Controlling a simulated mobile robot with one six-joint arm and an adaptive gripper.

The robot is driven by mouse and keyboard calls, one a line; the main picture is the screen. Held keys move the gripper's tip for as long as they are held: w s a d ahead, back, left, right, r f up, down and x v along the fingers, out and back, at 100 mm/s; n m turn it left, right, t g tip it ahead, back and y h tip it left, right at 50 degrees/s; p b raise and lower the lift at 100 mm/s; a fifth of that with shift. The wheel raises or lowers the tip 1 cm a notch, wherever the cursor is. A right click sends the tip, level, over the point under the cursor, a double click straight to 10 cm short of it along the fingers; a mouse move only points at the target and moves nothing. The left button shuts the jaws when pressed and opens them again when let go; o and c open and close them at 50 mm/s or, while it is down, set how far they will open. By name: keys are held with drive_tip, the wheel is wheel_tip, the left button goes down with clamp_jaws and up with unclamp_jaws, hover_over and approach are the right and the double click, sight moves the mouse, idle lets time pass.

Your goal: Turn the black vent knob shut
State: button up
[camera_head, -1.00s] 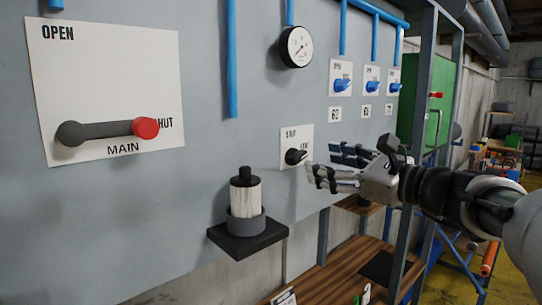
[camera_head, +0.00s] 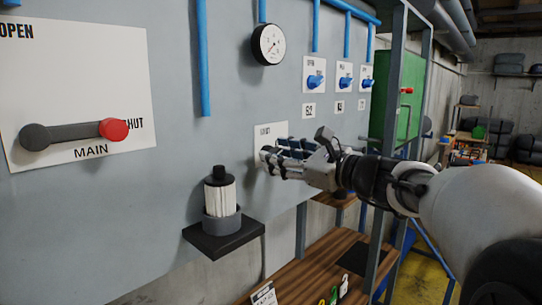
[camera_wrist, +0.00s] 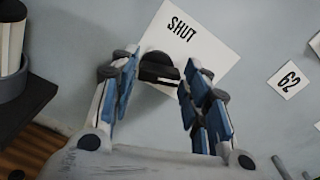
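The black vent knob (camera_wrist: 158,68) sits on a white card (camera_wrist: 190,45) on the grey panel. The word SHUT reads along the card's top; the knob's raised bar points toward the right finger in the wrist view. My gripper (camera_wrist: 160,72) is open, one finger on each side of the knob, with the knob between or just past the fingertips. I cannot tell whether either finger touches it.
A black shelf (camera_head: 225,238) with a white-and-black cylinder (camera_head: 219,197) juts out below left of my gripper. A MAIN lever with red knob (camera_head: 113,130) is at left. Blue valves (camera_head: 316,81) and a gauge (camera_head: 269,44) are above. A wooden bench (camera_head: 315,268) lies below.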

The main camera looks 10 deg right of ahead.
drive_tip(key=c, duration=0.6)
drive_tip(key=shift+b, duration=0.3)
drive_tip(key=shift+s+a+n+b, duration=0.1)
drive_tip(key=shift+n+b, duration=3.35)
drive_tip(key=shift+b, duration=0.1)
drive_tip(key=shift+s+a+n+b, duration=0.1)
drive_tip(key=shift+n+b, duration=3.35)
drive_tip(key=shift+b, duration=0.05)
